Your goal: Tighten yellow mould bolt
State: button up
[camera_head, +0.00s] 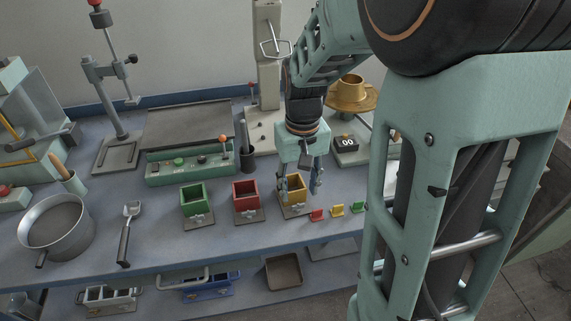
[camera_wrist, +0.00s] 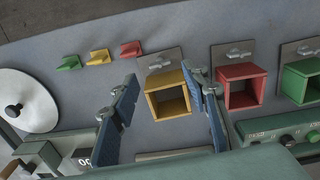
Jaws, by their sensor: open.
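The yellow mould (camera_head: 296,190) is an open-topped cube box on a grey base plate, at the right end of a row of three moulds. Its metal bolt (camera_head: 293,207) is at the mould's front; in the wrist view the bolt (camera_wrist: 160,66) lies beyond the box's far wall. My gripper (camera_head: 300,186) hangs just over the yellow mould, partly hiding it. In the wrist view my gripper (camera_wrist: 159,76) has its blue-padded fingers spread wide to either side of the yellow mould (camera_wrist: 168,101), with nothing between them held. I cannot tell whether a fingertip touches the mould.
A red mould (camera_head: 246,195) and a green mould (camera_head: 195,199) stand to the left. Small red (camera_head: 317,214), yellow (camera_head: 337,210) and green (camera_head: 357,207) tags lie to the right. Behind are a green control box (camera_head: 183,166), a timer (camera_head: 346,142) and a brass cone (camera_head: 351,90).

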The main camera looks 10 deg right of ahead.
aim_at(298, 201)
notch_tip(298, 201, down, 5)
jog(key=shift+f+b, duration=0.1)
jog(key=shift+b, duration=0.2)
grip_shut()
jog(key=shift+m+p, duration=0.5)
jog(key=shift+m, duration=1)
grip_release()
